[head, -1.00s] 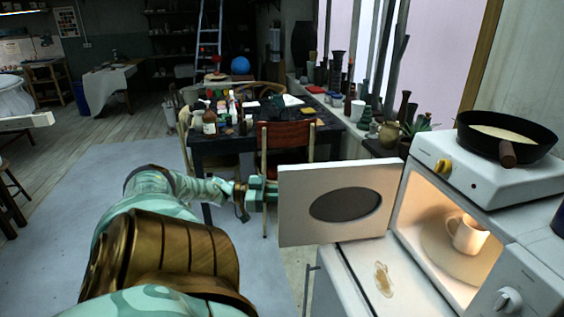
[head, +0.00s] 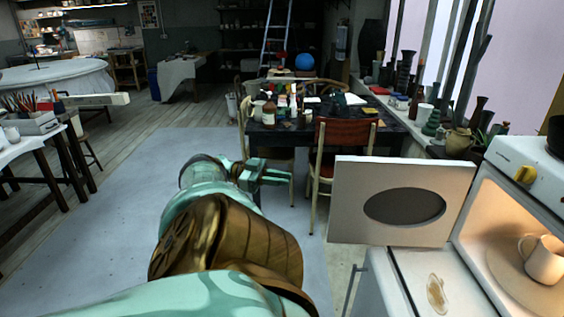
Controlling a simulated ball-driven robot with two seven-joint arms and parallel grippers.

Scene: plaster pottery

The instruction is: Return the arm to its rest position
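My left arm, pale green with a bronze joint, reaches up from the bottom centre of the head view. Its gripper (head: 276,174) is left of the open microwave door (head: 347,190), apart from it. The fingers look parted, with nothing seen between them. The white microwave (head: 511,158) stands at the right with its door swung wide open. A white mug (head: 543,260) sits on the lit turntable inside. My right gripper is out of view.
The white counter (head: 408,270) below the door bears a brown stain (head: 436,292). A dark table (head: 390,133) with bottles and a red-backed chair (head: 346,133) stand beyond the gripper. A side table with brushes is at left. The grey floor mat (head: 125,215) is clear.

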